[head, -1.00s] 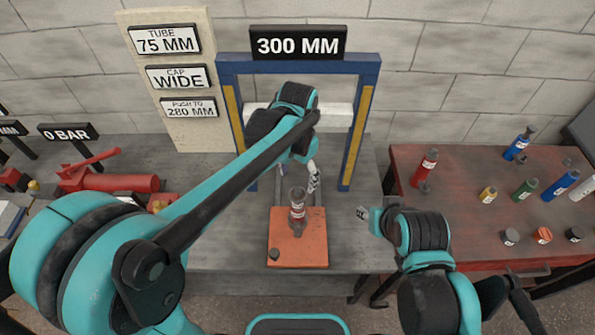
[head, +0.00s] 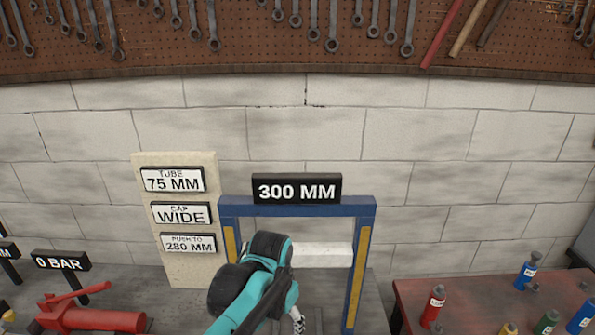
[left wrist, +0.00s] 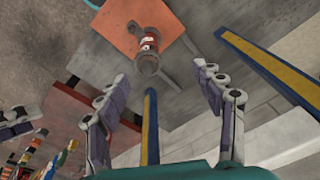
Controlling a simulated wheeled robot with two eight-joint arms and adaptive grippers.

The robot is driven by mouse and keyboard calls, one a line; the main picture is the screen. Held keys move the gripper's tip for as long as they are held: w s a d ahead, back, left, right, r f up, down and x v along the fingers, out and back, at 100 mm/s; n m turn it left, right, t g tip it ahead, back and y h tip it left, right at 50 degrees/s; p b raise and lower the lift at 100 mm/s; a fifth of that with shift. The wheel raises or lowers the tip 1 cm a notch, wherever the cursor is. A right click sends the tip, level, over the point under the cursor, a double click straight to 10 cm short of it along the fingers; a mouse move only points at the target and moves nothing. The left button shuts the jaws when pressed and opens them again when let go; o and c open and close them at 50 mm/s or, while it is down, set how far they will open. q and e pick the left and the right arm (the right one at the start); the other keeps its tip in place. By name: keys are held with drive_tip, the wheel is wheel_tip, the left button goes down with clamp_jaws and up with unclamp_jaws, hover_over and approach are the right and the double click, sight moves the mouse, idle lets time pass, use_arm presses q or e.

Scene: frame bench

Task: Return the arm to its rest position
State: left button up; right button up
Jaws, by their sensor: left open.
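My left arm reaches up from the bottom of the head view, in front of the blue frame (head: 297,206). Only a small part of my left gripper (head: 298,322) shows there, at the bottom edge. In the left wrist view my left gripper (left wrist: 160,85) is open with nothing between its fingers. Beyond the fingers, a red and grey cylinder (left wrist: 149,42) stands on an orange plate (left wrist: 118,22), apart from the gripper. My right arm and gripper are not in the head view now.
A white crossbar (head: 322,255) spans the blue frame under a 300 MM sign (head: 297,189). A sign board (head: 180,270) stands left of it. A red pump (head: 95,318) is at lower left. Several bottles stand on a red table (head: 412,292) at right.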

use_arm(q)
drive_tip(key=s+a+f+n+t, duration=0.1)
drive_tip(key=s+a+n+t, duration=0.2)
drive_tip(key=s+a, duration=0.2)
drive_tip(key=s+a+f+n+t+b, duration=0.1)
drive_tip(key=s+a+n+t, duration=0.2)
drive_tip(key=a, duration=0.6)
drive_tip(key=s, duration=0.2)
drive_tip(key=shift+s+f, duration=0.3)
